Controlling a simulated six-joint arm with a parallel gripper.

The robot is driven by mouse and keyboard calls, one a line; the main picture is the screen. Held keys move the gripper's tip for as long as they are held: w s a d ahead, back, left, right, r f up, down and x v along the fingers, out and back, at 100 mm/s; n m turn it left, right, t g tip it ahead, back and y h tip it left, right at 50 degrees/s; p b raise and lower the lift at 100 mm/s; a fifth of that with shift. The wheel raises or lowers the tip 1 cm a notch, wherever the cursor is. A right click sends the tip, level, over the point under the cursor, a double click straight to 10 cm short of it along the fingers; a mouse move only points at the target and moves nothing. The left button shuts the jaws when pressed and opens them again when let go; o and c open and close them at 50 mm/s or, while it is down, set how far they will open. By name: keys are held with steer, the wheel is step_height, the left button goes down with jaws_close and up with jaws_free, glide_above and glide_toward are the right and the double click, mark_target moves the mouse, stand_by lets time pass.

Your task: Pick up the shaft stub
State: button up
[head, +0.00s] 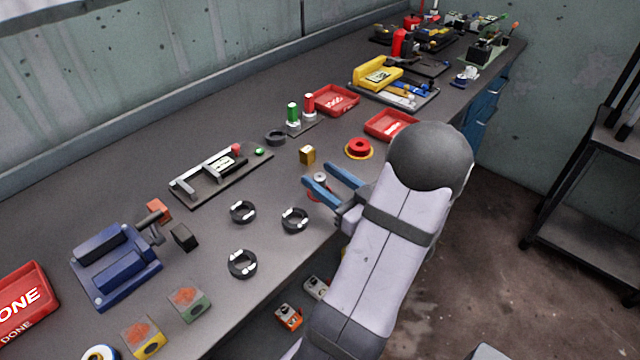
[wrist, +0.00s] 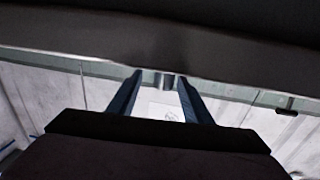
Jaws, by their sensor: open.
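The shaft stub, a short grey metal cylinder (head: 320,177), stands near the bench's front edge with a reddish base or ring around its foot, partly hidden by a finger. My gripper (head: 319,174) is open, its two blue fingers level and pointing left, with their tips on either side of the stub.
Black rings (head: 295,220) lie left of the gripper. A brass block (head: 307,155) and a red round part on a yellow base (head: 359,148) stand close behind. A blue vise-like fixture (head: 115,262) is at the left, and a red tray (head: 388,124) behind my arm.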

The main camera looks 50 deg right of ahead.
mark_target(315, 175)
steer(key=w, duration=0.3)
steer(key=shift+w+a+f+p, duration=0.1)
steer(key=shift+w+a+p, duration=0.05)
steer(key=shift+p, duration=0.2)
steer(key=shift+w, duration=0.75)
jaws_close()
